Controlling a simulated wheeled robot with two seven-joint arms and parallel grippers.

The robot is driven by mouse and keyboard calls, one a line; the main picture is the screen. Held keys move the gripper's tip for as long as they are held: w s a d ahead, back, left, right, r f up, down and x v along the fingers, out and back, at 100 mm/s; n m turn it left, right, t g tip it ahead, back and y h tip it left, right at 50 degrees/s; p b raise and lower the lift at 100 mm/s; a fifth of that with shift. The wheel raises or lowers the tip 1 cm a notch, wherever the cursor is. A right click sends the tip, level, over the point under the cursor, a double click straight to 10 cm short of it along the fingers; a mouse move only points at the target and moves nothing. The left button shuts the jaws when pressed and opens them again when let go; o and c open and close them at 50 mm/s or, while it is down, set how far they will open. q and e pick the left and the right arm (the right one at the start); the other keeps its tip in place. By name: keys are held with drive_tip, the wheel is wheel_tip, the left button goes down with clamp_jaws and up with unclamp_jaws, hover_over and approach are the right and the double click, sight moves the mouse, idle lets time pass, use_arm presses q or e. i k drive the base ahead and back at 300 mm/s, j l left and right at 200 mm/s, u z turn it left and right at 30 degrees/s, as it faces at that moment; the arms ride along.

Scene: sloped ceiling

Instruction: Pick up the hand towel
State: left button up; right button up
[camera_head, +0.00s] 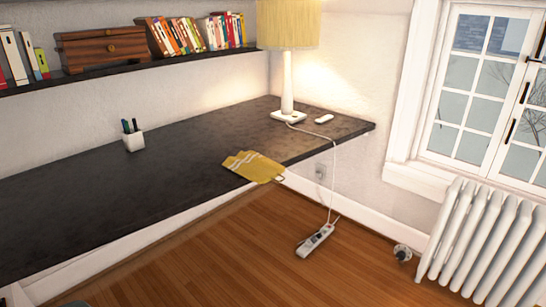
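The hand towel (252,168) is yellow with pale stripes. It lies flat at the front edge of the dark desk (190,172), towards the desk's right part. One corner of it reaches the edge and seems to hang slightly over it. Nothing covers the towel. Neither of my grippers shows in the head view, so their distance from the towel cannot be seen.
A lamp (288,90) with a yellow shade stands behind the towel, its cord running down to a power strip (315,241) on the floor. A pen cup (133,139) stands left. A shelf (150,69) hangs above. A radiator (480,240) is at right.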

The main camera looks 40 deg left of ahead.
sight(255, 167)
drive_tip(key=i+u, duration=0.3)
drive_tip(key=i, duration=0.15)
drive_tip(key=i+l+u, duration=0.25)
drive_tip(key=i, duration=0.2)
drive_tip(key=i+l+u, duration=0.65)
drive_tip(key=u, duration=0.15)
drive_tip(key=i+l+u, duration=0.65)
drive_tip(key=l+u, duration=0.3)
drive_tip(key=l, duration=0.2)
